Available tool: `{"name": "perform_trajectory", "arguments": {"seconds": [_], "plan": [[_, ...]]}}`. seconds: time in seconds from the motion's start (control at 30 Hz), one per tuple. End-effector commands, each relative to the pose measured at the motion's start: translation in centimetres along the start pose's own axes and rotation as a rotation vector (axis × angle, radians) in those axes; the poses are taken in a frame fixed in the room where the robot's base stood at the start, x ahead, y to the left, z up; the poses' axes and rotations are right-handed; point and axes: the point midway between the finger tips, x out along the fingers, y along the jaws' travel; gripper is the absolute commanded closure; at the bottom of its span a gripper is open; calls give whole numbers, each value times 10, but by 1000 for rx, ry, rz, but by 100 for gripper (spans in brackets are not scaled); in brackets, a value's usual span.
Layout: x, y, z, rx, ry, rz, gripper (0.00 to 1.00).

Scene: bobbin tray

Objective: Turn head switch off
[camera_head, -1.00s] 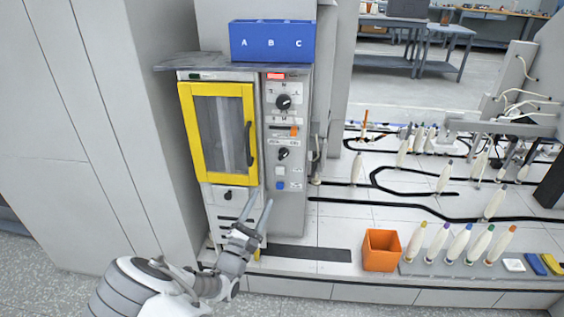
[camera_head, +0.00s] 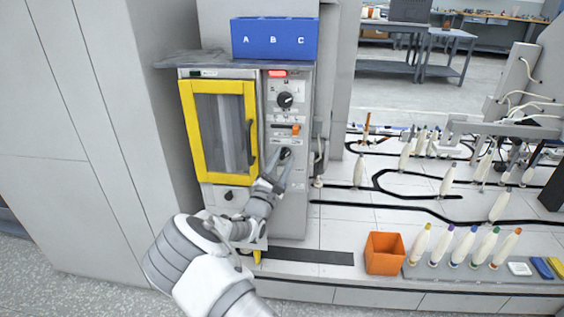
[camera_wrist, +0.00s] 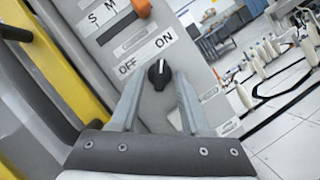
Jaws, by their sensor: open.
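The head switch is a small black rotary knob (camera_wrist: 159,74) on the grey control panel, below an OFF/ON label (camera_wrist: 146,53). Its white mark points up in the wrist view, toward the ON side. In the head view the knob (camera_head: 285,153) is partly hidden by my fingers. My gripper (camera_wrist: 160,78) is open, with one finger to each side of the knob. I cannot tell whether either finger touches it. My gripper (camera_head: 283,158) also shows in front of the panel in the head view.
Left of the panel is a yellow-framed door (camera_head: 219,130) with a dark handle. An orange lever (camera_head: 295,130) and a larger black knob (camera_head: 285,100) sit above the switch. An orange bin (camera_head: 384,253) and several bobbins stand on the counter at right.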

Motion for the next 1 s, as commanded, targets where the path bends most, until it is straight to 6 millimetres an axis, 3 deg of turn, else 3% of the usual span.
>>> {"name": "perform_trajectory", "arguments": {"seconds": [0.17,0.4,1.0], "plan": [[0,0,0,0,0,0,56],[0,0,0,0,0,0,99],[0,0,2,-65,-1,26,100]]}}
